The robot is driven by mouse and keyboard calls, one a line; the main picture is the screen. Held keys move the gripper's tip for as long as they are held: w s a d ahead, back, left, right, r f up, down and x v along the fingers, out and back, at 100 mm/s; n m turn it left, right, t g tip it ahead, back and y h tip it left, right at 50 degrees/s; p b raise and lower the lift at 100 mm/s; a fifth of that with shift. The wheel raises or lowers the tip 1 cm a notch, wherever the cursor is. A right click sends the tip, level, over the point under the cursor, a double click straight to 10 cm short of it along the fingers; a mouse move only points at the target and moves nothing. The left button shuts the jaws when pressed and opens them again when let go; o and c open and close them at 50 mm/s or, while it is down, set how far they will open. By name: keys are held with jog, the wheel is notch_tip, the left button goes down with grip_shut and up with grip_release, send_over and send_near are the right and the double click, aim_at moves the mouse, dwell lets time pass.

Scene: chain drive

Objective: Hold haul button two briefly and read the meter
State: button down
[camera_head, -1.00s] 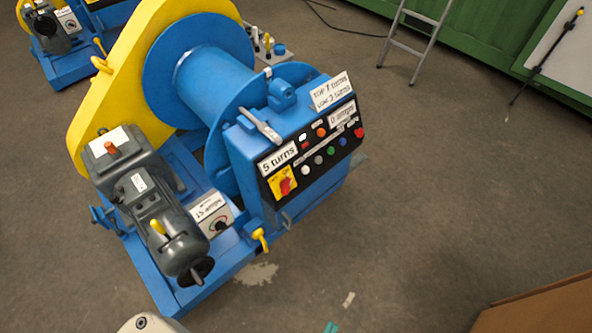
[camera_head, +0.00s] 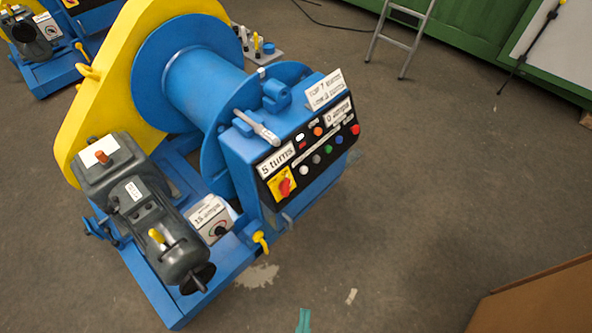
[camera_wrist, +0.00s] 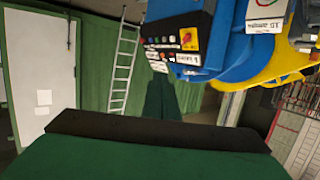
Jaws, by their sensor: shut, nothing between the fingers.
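The blue winch (camera_head: 205,85) carries a black control panel (camera_head: 330,165) with a row of coloured buttons (camera_head: 316,159), a yellow plate with a red rotary switch (camera_head: 285,185), and an orange lamp or button (camera_head: 318,132). I cannot read which button is number two. A plate reads "5 turns" (camera_head: 277,162); another seems to read "0 amps" (camera_head: 338,112). A small dial box (camera_head: 212,220) has a label that seems to read "15 amps". The panel shows upside down in the wrist view (camera_wrist: 170,45). My gripper (camera_wrist: 160,132) appears there as a green body with a black edge, shut and apart from the panel.
A grey motor (camera_head: 150,215) stands left of the panel. A ladder (camera_head: 400,35) stands at the green wall. A brown box (camera_head: 540,300) is at the lower right. The floor (camera_head: 420,170) right of the winch is clear.

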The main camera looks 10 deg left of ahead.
aim_at(304, 170)
jog(key=shift+w+f, duration=0.1)
jog(key=w+d+f+m, duration=0.1)
jog(key=w+d+f, duration=0.1)
jog(key=w+f, duration=0.6)
jog(key=w+d+f, duration=0.3)
jog(key=w+f, duration=0.1)
jog(key=w, duration=0.9)
jog(key=w+r+y, duration=0.1)
jog(key=w, duration=1)
jog(key=w+a+r+m+y, duration=0.1)
jog(key=w, duration=1)
jog(key=shift+w+a+r, duration=0.25)
jog(key=shift+a+r, duration=0.05)
jog(key=shift+r, duration=0.1)
jog(key=w+a+f, duration=0.4)
jog(key=a, duration=0.2)
jog(key=shift+w+a, duration=0.15)
jog(key=shift+w, duration=0.15)
jog(key=shift+a, duration=0.1)
